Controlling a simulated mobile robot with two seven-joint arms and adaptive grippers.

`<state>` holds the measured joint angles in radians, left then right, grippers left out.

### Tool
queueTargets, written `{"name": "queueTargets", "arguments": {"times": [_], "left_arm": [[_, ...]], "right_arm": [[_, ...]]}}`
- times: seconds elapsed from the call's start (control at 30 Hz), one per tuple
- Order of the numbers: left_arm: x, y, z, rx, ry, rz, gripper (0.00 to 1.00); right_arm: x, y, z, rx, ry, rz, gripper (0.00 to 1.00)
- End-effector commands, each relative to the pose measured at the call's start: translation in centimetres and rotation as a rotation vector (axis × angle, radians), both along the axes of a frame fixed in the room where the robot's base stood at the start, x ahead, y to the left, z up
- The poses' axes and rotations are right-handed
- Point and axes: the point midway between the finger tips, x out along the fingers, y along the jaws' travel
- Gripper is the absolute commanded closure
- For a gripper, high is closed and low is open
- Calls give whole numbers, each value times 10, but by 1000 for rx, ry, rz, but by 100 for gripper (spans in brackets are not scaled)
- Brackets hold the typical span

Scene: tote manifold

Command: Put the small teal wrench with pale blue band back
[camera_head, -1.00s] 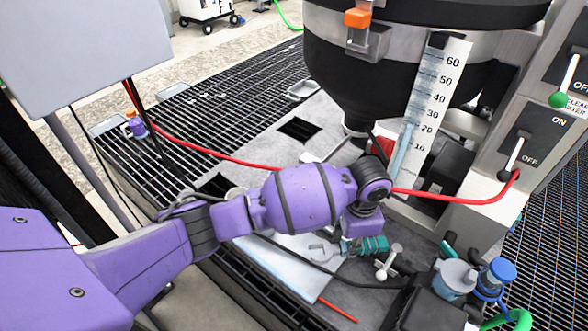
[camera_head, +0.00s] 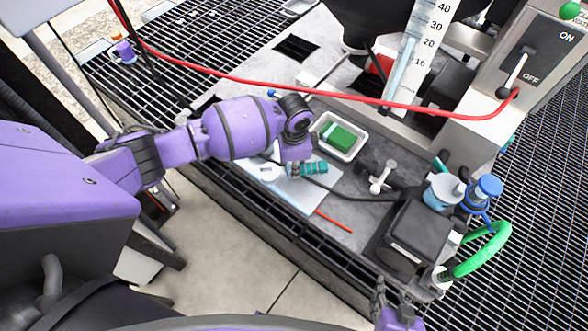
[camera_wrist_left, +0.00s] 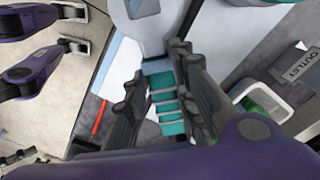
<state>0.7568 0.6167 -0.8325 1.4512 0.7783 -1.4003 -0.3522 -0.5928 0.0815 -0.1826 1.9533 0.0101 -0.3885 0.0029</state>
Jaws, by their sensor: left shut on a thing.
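The small teal wrench (camera_head: 308,169) has a ribbed handle and a pale grey open-ended head. Its pale blue band (camera_wrist_left: 156,66) shows in the left wrist view between handle and head. My left gripper (camera_wrist_left: 158,98) is shut on the handle, a dark finger on each side. In the head view the wrench is over the pale sheet (camera_head: 297,193), head toward the left. I cannot tell whether it touches the sheet. My right gripper (camera_head: 380,297) shows its dark fingers at the bottom edge of the head view; their opening is unclear.
A white tray (camera_head: 352,155) with a green block (camera_head: 339,137) stands just behind the wrench. A red hose (camera_head: 250,82) crosses behind the arm.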

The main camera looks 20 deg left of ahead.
Motion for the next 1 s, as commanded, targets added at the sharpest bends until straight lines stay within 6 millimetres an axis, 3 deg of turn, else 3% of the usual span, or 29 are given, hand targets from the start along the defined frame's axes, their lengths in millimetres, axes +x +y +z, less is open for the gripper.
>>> {"name": "queueTargets", "arguments": {"times": [0.13, 0.37, 0.4, 0.53, 0.87, 1.0], "left_arm": [[-2, 0, -26, 1, 5, 2, 100], [0, 0, -30, 1, 0, 1, 100], [-1, 0, -30, 1, 2, 1, 73], [-1, 0, -30, 1, 2, 1, 57], [0, 0, -28, 1, 0, 1, 57], [1, -1, -11, -1, -3, 0, 57]], "right_arm": [[0, -2, -3, -6, 1, 4, 60], [-2, -6, -3, -13, 3, 7, 60], [-3, -6, -3, -14, 4, 6, 60], [-4, -7, -4, -14, 6, 6, 60], [-5, -5, -4, -9, 8, 0, 60], [-3, -3, -2, -4, 3, -4, 60]]}}
